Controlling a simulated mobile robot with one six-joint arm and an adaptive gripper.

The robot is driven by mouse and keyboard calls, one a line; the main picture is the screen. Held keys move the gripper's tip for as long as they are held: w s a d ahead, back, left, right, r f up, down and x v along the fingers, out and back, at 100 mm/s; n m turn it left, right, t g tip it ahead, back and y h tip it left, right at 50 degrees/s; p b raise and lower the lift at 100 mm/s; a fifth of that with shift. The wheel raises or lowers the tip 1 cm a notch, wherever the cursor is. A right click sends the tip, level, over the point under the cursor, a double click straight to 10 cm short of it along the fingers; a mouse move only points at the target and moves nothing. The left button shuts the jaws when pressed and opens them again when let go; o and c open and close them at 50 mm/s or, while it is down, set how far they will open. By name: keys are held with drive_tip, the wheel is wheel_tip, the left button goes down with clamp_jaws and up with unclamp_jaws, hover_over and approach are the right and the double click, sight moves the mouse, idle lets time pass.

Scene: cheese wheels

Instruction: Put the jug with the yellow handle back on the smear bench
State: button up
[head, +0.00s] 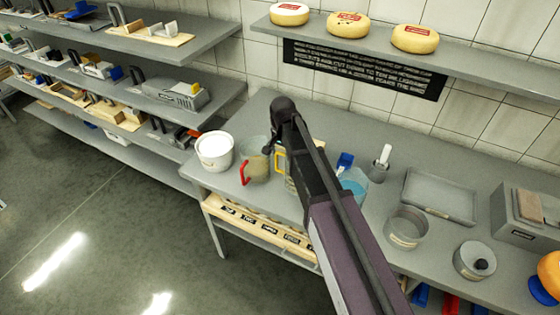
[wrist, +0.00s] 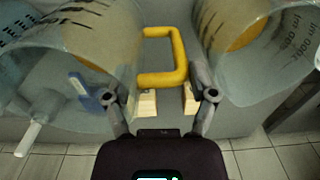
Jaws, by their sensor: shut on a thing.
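The jug with the yellow handle (head: 279,160) stands between other jugs at the left part of the smear bench (head: 320,113), largely hidden behind my arm. In the wrist view its clear, marked body (wrist: 95,35) fills the upper left, with yellowish contents. Its U-shaped yellow handle (wrist: 178,55) points right, at my fingers. My gripper (wrist: 167,103) is shut on that handle. I cannot tell whether the jug's base touches the bench.
A red-handled jug (head: 256,169) and a white bucket (head: 215,152) stand close on the left. A blue-handled jug (head: 354,184) is close on the right. Farther right are a pot (head: 406,228) and a tray (head: 438,196). A cheese shelf (head: 460,67) hangs above.

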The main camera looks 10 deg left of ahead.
sight(281, 171)
drive_tip(key=shift+f+b, duration=1.45)
drive_tip(key=shift+f, duration=0.2)
drive_tip(key=o, duration=1.2)
drive_tip(key=shift+o, duration=0.2)
drive_tip(key=shift+r, duration=0.15)
wheel_tip(281, 171, up, 12)
drive_tip(key=p, duration=1.2)
drive_tip(key=shift+d, duration=0.1)
drive_tip(key=shift+s, duration=0.1)
